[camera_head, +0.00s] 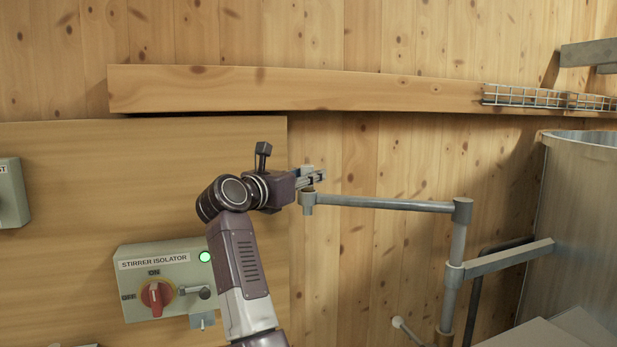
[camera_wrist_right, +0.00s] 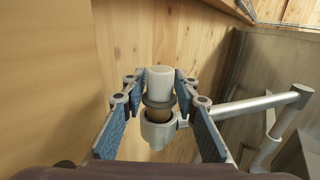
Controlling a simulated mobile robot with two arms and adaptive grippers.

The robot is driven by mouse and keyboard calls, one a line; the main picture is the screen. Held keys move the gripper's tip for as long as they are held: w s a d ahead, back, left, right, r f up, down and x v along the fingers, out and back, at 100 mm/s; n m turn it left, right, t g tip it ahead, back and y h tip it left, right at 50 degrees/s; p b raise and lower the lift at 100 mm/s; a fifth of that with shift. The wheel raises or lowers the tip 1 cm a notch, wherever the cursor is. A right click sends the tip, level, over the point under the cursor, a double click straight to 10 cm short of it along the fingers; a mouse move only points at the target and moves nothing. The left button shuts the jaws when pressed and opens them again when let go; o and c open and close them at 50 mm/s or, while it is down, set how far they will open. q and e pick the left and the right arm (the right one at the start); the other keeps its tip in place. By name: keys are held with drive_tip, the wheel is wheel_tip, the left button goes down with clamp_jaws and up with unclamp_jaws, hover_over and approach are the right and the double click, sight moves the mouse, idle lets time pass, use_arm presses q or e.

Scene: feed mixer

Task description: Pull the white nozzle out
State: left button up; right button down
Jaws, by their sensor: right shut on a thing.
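The white nozzle (camera_wrist_right: 160,80) stands between the fingers of my right gripper (camera_wrist_right: 158,92) in the right wrist view. It has a white top, a grey collar and a brownish lower part. Its lower end is at the grey ring holder (camera_wrist_right: 157,134); how deep it sits in the ring I cannot tell. My right gripper is shut on the nozzle. In the head view my right gripper (camera_head: 311,177) is just above the holder (camera_head: 308,199) at the end of the grey pipe arm, and it mostly hides the nozzle. My left gripper is out of view.
The grey pipe arm (camera_head: 385,203) runs right to a post (camera_head: 456,250) beside a large metal tank (camera_head: 582,220). A stirrer isolator box (camera_head: 163,277) with a red knob and lit green lamp is on the wooden panel. A wooden beam (camera_head: 300,90) crosses the wall above.

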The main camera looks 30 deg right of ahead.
drive_tip(key=shift+r, duration=0.15)
drive_tip(key=shift+r+p, duration=1.75)
drive_tip(key=shift+r, duration=0.75)
drive_tip(key=shift+f, duration=0.1)
